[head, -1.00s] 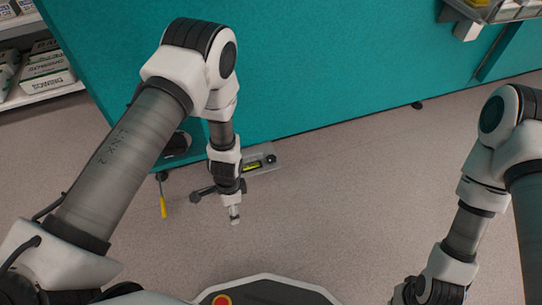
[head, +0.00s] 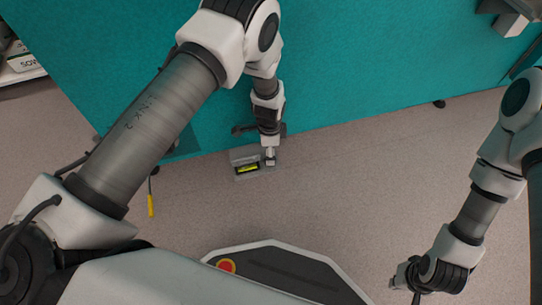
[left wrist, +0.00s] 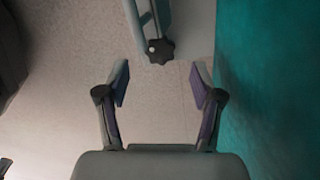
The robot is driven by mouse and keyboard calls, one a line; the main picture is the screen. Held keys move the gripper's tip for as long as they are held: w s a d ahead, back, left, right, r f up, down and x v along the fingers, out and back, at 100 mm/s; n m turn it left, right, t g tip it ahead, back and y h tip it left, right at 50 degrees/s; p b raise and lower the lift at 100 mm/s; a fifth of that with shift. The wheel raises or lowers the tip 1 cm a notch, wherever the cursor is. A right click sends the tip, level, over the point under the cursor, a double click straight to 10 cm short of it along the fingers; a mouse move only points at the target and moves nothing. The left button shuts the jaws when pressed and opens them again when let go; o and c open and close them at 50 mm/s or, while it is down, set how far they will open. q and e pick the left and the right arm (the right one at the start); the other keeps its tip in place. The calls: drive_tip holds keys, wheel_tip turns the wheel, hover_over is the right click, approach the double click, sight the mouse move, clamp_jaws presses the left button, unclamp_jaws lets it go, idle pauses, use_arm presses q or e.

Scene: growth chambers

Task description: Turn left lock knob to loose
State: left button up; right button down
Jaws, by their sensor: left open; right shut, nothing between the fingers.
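A black lobed knob (left wrist: 160,51) sits on a grey bar (left wrist: 149,12) in the left wrist view, ahead of my left gripper and roughly centred between its fingers, apart from them. My left gripper (left wrist: 160,84) is open and empty there. In the head view, my left gripper (head: 269,156) is beside a grey fixture (head: 240,156) with a yellow-green level window, low by the teal panel. The knob cannot be made out in the head view. My right gripper (head: 416,296) is shut and empty, low at the right, away from the fixture.
The teal panel (head: 360,60) stands close behind the left arm and along the right side of the left wrist view. A yellow-handled item (head: 151,205) hangs left of the fixture. The speckled floor (head: 340,190) is clear between the arms.

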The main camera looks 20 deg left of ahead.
use_arm(q)
wheel_tip(320, 180, down, 5)
drive_tip(key=shift+r+b, duration=0.1)
drive_tip(key=shift+b, duration=0.95)
drive_tip(key=shift+r, duration=0.1)
use_arm(e)
wheel_tip(320, 180, down, 3)
drive_tip(key=shift+w+r, duration=0.1)
drive_tip(key=shift+w, duration=0.05)
use_arm(q)
drive_tip(key=c, duration=1.1)
drive_tip(key=shift+r+n+p, duration=0.2)
drive_tip(key=shift+n+p, duration=0.65)
drive_tip(key=shift+n, duration=0.05)
drive_tip(key=shift+c, duration=0.2)
drive_tip(key=shift+n, duration=0.5)
drive_tip(key=shift+f+n+p, duration=0.2)
drive_tip(key=shift+n+p, duration=0.15)
drive_tip(key=shift+n, duration=0.65)
use_arm(e)
wheel_tip(320, 180, up, 2)
